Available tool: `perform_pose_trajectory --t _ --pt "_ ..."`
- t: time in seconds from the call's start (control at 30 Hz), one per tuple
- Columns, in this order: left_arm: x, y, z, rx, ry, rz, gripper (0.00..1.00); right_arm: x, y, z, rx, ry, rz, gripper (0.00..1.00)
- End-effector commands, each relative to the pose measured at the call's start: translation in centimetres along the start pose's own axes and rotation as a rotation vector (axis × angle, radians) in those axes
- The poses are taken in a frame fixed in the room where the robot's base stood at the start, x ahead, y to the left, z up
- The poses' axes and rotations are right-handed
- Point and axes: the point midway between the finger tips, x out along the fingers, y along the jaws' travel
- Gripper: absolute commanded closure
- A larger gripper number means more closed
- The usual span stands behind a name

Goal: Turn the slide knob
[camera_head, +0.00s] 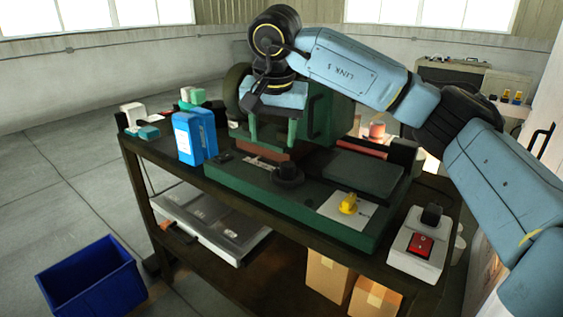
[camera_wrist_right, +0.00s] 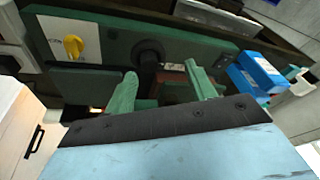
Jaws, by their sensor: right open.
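A black round knob (camera_head: 288,172) stands on the front of the green machine base (camera_head: 225,182). In the right wrist view the black knob (camera_wrist_right: 149,50) shows beyond the gap between my fingers, nearer the left finger. A yellow knob (camera_head: 348,204) sits on a white plate to its right; it also shows in the wrist view (camera_wrist_right: 73,46). I cannot tell by label which is the slide knob. My right gripper (camera_head: 272,138) is open, its green fingers pointing down behind the black knob, apparently apart from it. It also shows in the wrist view (camera_wrist_right: 163,88). My left gripper is out of view.
A blue-and-white box (camera_head: 195,137) stands left of the machine on the dark bench (camera_head: 160,156). A white box with a red switch (camera_head: 421,246) is at the right end. A blue bin (camera_head: 92,285) is on the floor at left. Open floor lies left.

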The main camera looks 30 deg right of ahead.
Motion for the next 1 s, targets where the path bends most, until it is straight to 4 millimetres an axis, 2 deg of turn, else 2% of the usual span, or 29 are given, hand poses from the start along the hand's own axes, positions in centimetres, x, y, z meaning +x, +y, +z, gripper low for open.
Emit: perform_pose_trajectory --t 0.03,0.13,0.27,0.7,0.83,1.0 --pt "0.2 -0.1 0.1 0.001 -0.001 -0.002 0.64 -0.9 0.9 -0.7 -0.019 0.049 0.028 0.45" --pt "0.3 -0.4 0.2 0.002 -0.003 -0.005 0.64 -1.9 2.0 -1.5 -0.043 0.102 0.069 0.45" --pt "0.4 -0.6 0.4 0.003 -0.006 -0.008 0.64 -1.3 2.5 -1.8 -0.049 0.116 0.084 0.45" --pt "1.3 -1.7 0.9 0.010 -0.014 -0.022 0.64 7.4 3.1 -2.7 -0.047 0.112 0.081 0.45" --pt "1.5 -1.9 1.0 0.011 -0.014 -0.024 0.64 9.3 3.2 -3.0 -0.046 0.112 0.081 0.45" --pt "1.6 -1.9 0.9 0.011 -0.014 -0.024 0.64 10.7 3.3 -3.1 -0.047 0.113 0.079 0.45"
